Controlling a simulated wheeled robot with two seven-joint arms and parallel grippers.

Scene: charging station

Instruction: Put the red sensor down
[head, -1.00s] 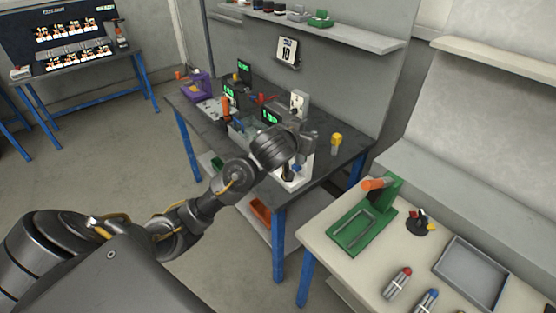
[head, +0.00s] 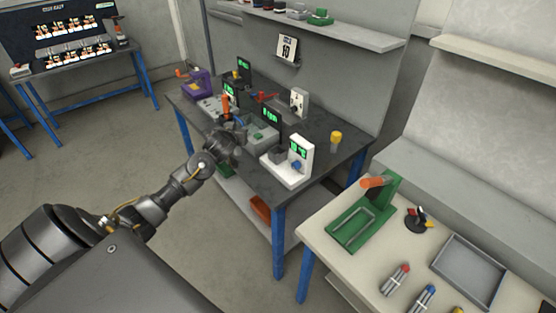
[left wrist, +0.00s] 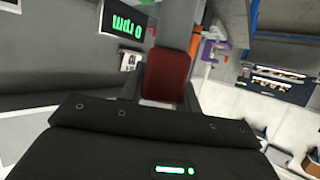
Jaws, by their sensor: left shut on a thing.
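The red sensor (left wrist: 167,76) is a dark red block in the left wrist view, held between the fingers of my left gripper (left wrist: 162,95). In the head view my left gripper (head: 236,135) is over the front edge of the dark workbench (head: 325,150), beside a grey unit with a small screen. There the red sensor cannot be made out, hidden by my gripper. My right gripper is in neither view.
A white device with a green display (head: 291,162) stands at the bench's right part, with a yellow-topped item (head: 336,139) behind it. A purple device (head: 197,84) stands at the far left end. A green stand (head: 369,212) is on the pale table at right.

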